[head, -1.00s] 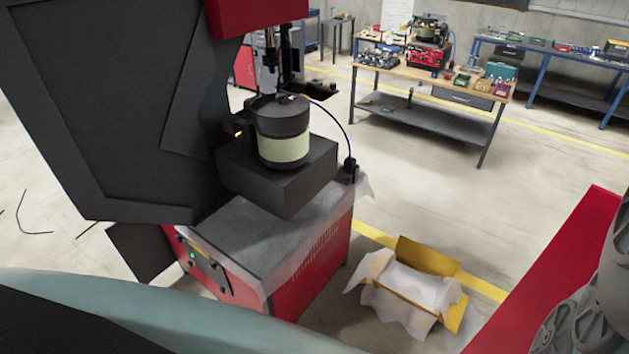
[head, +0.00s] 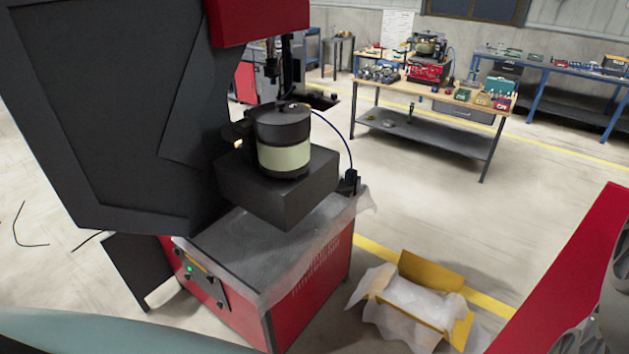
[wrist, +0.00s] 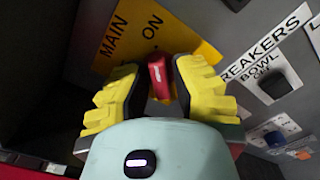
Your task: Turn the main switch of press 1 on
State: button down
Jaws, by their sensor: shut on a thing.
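In the wrist view a red switch handle (wrist: 158,76) stands on a yellow plate (wrist: 112,40) marked MAIN and ON. The handle is near upright in the picture, its upper end below the word ON. My gripper (wrist: 160,72) has its yellow fingers on both sides of the handle and is shut on it. The handle's lower part and the plate below it are hidden by my gripper. In the head view my gripper does not show. A dark machine (head: 110,110) with a red top stands at the left; no press number is readable.
In the wrist view, right of the switch, a label reading BREAKERS, BOWL (wrist: 265,45) and black and blue knobs sit close by. In the head view, a red cabinet (head: 310,290) with a green lamp carries a bowl feeder (head: 284,140). An open carton (head: 432,268) lies on the floor beside it.

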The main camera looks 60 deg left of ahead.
jog(key=c, duration=1)
grip_release()
jog(key=shift+s+d+r, duration=0.1)
jog(key=shift+d, duration=0.1)
jog(key=shift+a, duration=0.1)
jog(key=v, duration=1.2)
